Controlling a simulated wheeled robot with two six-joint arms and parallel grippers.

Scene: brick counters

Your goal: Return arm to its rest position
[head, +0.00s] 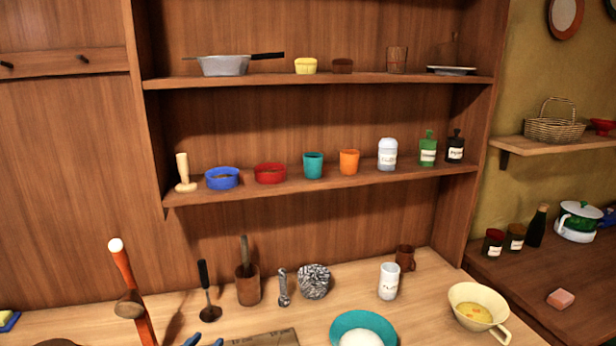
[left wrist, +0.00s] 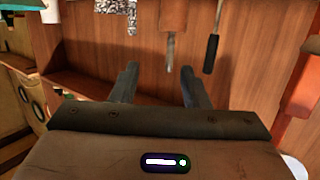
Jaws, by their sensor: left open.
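My left gripper (head: 205,341) shows only as dark blue-grey fingertips at the bottom edge of the head view, over the front of the wooden counter. In the left wrist view, which is upside down, its two dark fingers (left wrist: 159,70) stand apart with nothing between them. Beyond the fingers are the black-handled ladle (left wrist: 212,52), the wooden mortar (left wrist: 173,15) with its pestle and the back panel. The fingers look clear of these things. The rest of my left arm is hidden. My right gripper is not in view.
Two shelves behind hold cups, bottles and a pan (head: 222,65). Some counter between items is bare.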

